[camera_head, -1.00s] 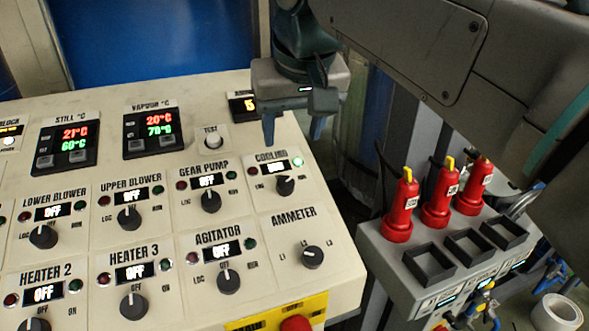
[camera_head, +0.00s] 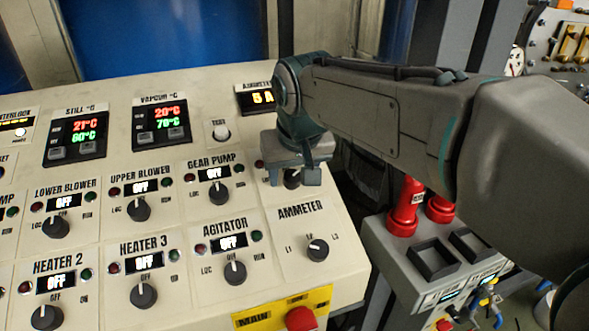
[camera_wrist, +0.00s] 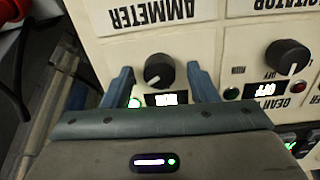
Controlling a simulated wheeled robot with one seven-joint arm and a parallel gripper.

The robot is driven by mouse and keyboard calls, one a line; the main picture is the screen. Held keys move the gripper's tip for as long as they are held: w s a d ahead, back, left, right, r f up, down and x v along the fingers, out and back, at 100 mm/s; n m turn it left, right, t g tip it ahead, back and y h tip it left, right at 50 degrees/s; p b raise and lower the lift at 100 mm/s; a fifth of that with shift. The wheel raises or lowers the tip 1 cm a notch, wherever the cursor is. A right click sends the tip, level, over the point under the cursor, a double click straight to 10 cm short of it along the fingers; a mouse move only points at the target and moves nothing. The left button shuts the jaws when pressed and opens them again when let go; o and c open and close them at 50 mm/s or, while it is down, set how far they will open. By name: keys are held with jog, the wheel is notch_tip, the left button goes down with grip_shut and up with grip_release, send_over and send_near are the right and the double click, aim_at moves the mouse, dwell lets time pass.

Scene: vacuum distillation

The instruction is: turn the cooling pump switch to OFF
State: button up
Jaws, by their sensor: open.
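The cooling pump switch is a round black knob with a white pointer line. In the wrist view the knob (camera_wrist: 158,70) sits between my two fingers, with a gap on each side. Its small display (camera_wrist: 166,99) is partly cut off by my gripper body, and a green lamp (camera_wrist: 134,103) glows beside it. In the head view my gripper (camera_head: 292,174) hides the cooling label and display, and the knob shows only in part between the fingers. My gripper is open, its fingers pointing at the panel around the knob.
The ammeter knob (camera_head: 317,250) is just in front of the cooling switch, and the gear pump knob (camera_head: 219,192) is to its left. A red button (camera_head: 301,318) is at the panel's front edge.

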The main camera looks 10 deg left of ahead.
jog(key=c, duration=1)
jog(key=shift+o, duration=0.2)
jog(key=shift+n, duration=0.3)
jog(key=n+b, duration=0.1)
jog(key=n, duration=0.4)
jog(key=n+b, duration=0.1)
jog(key=n, duration=0.5)
jog(key=shift+n, duration=0.3)
jog(key=o, duration=1)
jog(key=shift+c, duration=0.2)
